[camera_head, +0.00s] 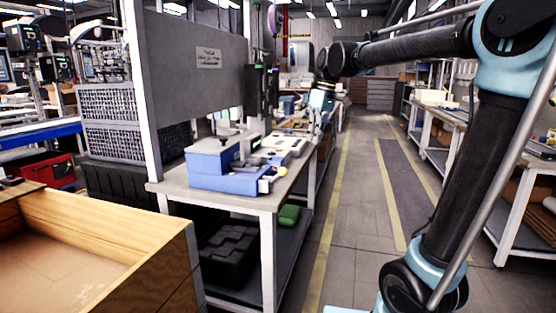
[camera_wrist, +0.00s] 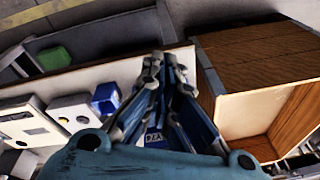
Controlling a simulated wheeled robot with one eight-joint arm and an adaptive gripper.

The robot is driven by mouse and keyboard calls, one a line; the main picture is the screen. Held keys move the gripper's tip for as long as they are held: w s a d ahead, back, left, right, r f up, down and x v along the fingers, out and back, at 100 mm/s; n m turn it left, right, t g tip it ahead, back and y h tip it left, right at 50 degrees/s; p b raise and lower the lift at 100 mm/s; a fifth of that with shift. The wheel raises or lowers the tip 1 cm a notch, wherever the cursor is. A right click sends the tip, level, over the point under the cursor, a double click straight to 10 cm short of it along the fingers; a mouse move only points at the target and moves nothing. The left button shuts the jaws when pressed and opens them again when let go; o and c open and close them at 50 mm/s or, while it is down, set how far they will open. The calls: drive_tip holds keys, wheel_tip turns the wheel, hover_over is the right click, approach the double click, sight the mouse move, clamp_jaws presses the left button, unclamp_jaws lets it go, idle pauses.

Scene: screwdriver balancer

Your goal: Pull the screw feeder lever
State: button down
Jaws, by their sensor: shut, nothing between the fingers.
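The blue and grey machine (camera_head: 228,182), which looks like the screw feeder, stands at the near end of the workbench in the head view. A small yellow and pale part (camera_head: 265,185) sticks out at its right front corner; I cannot tell whether this is the lever. In the wrist view my gripper's fingers (camera_wrist: 166,62) are together and empty. A blue item with a white label (camera_wrist: 153,138) is partly hidden behind them.
A large wooden crate (camera_head: 115,223) stands left of the workbench (camera_head: 240,201), and a wooden crate (camera_wrist: 255,45) shows in the wrist view. A grey board (camera_head: 195,55) rises behind the machine. A black case (camera_head: 228,255) sits on the lower shelf. The aisle floor (camera_head: 350,220) is clear.

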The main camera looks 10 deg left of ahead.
drive_tip(key=w+a+r+n, duration=0.1)
drive_tip(key=a+r+n, duration=0.1)
drive_tip(key=a, duration=0.4)
drive_tip(key=w+a+r+n+g, duration=0.1)
drive_tip(key=a, duration=0.6)
drive_tip(key=shift+w+a+r+n, duration=0.25)
drive_tip(key=shift+w+r+n, duration=0.1)
drive_tip(key=shift+r+n, duration=0.05)
drive_tip(key=shift+f, duration=0.1)
hover_over(274, 178)
drive_tip(key=w, duration=0.2)
drive_tip(key=w+d+x, duration=0.1)
drive_tip(key=d+x, duration=0.1)
drive_tip(key=x, duration=1)
drive_tip(key=shift+d+f, duration=0.55)
drive_tip(key=shift+d, duration=0.1)
drive_tip(key=shift+s, duration=0.15)
drive_tip(key=shift+y, duration=0.3)
